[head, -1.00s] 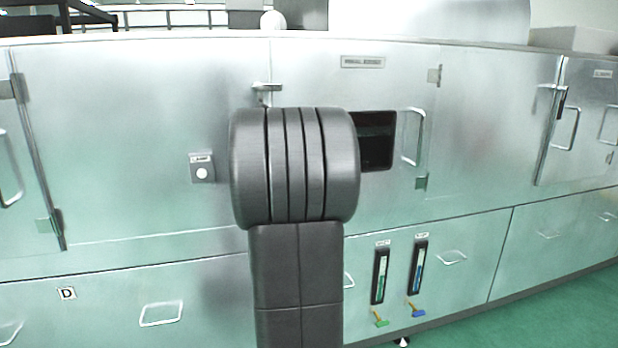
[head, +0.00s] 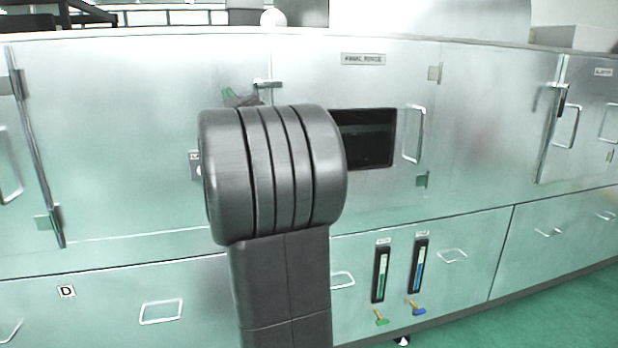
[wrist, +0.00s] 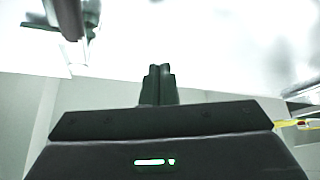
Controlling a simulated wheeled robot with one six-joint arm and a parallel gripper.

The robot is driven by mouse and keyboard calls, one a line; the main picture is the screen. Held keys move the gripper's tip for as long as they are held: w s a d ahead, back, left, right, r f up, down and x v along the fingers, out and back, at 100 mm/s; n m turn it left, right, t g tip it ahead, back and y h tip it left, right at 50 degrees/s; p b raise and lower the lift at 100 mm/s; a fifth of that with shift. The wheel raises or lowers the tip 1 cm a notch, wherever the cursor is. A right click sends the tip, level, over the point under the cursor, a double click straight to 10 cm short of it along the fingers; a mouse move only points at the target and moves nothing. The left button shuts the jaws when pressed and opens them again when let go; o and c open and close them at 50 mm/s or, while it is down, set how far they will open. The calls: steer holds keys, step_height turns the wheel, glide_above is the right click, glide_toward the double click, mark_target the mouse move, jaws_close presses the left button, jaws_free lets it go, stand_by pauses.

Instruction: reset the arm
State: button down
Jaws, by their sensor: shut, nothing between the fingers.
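My gripper (wrist: 160,72) shows in the wrist view with its two dark fingers together and nothing between them. It points up toward a bright white area, and no object touches it there. In the head view my dark grey arm stands in the middle, in front of the metal machine front (head: 140,130). The fingers are hidden in the head view; a small dark and green part shows just above the arm, and I cannot tell what it is.
A door labelled "FINAL RINSE" (head: 363,59) has a dark window (head: 367,138) and a handle (head: 412,134) to the right of my arm. Two gauges, green (head: 380,273) and blue (head: 418,265), sit on the lower panels. Green floor (head: 570,305) is clear at lower right.

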step_height(320, 180, up, 3)
steer(key=m+t+h+p, duration=0.1)
steer(key=m+p, duration=0.1)
steer(key=m+h+p, duration=0.2)
steer(key=m, duration=0.1)
steer(key=m+t+h+p, duration=0.1)
steer(key=m+p, duration=0.1)
steer(key=m, duration=0.1)
steer(key=shift+s+a+r+t+h, duration=0.1)
steer(key=shift+a+r+t+h, duration=0.1)
steer(key=shift+t+h, duration=0.15)
steer(key=shift+s, duration=0.1)
